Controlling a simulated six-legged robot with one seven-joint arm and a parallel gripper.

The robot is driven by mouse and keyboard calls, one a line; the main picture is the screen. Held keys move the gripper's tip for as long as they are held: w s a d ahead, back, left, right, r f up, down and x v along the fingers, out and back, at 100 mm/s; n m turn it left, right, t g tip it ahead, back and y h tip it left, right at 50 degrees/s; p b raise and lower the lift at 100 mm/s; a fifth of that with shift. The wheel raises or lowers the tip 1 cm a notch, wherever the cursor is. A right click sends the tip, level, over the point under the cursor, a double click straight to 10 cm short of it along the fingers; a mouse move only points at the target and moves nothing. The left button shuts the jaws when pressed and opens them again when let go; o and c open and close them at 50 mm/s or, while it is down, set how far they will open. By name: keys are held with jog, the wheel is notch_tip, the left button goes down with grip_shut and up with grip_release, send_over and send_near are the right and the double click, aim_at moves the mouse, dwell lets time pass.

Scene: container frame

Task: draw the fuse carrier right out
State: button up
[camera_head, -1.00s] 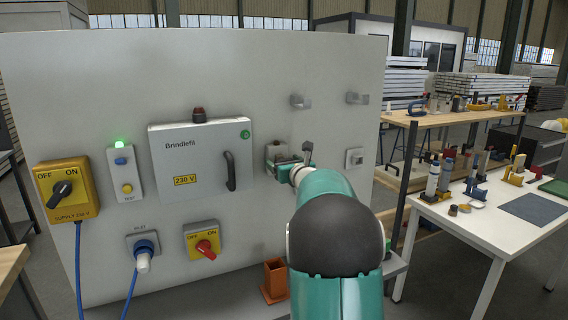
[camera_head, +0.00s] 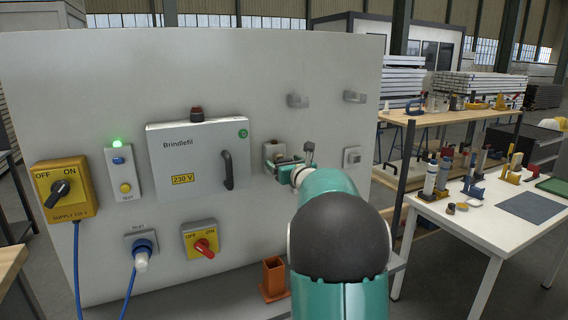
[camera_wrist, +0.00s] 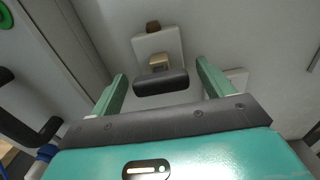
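The fuse carrier shows in the wrist view as a dark handle (camera_wrist: 161,83) with a beige part (camera_wrist: 159,63) behind it. It is at the pale fuse holder (camera_wrist: 172,45) on the grey panel. How deep it sits in the holder I cannot tell. My gripper (camera_wrist: 163,80) has its two green fingers apart, one on each side of the handle, with a gap on both sides. In the head view my gripper (camera_head: 283,163) is in front of the fuse holder (camera_head: 273,150) and partly hides it.
Left of the holder is the Brindlefil box (camera_head: 197,160) with a black handle. Below are a red-and-yellow switch (camera_head: 200,241) and an orange open bin (camera_head: 273,279). A yellow supply switch (camera_head: 61,190) and a lit green lamp (camera_head: 117,143) are at left. Grey hooks (camera_head: 298,101) stick out above.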

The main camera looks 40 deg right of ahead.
jog(key=shift+w+f, duration=0.15)
jog(key=shift+w, duration=0.05)
jog(key=shift+s, duration=0.2)
jog(key=v, duration=1.3)
jog(key=shift+s, duration=0.2)
jog(key=shift+a, duration=0.1)
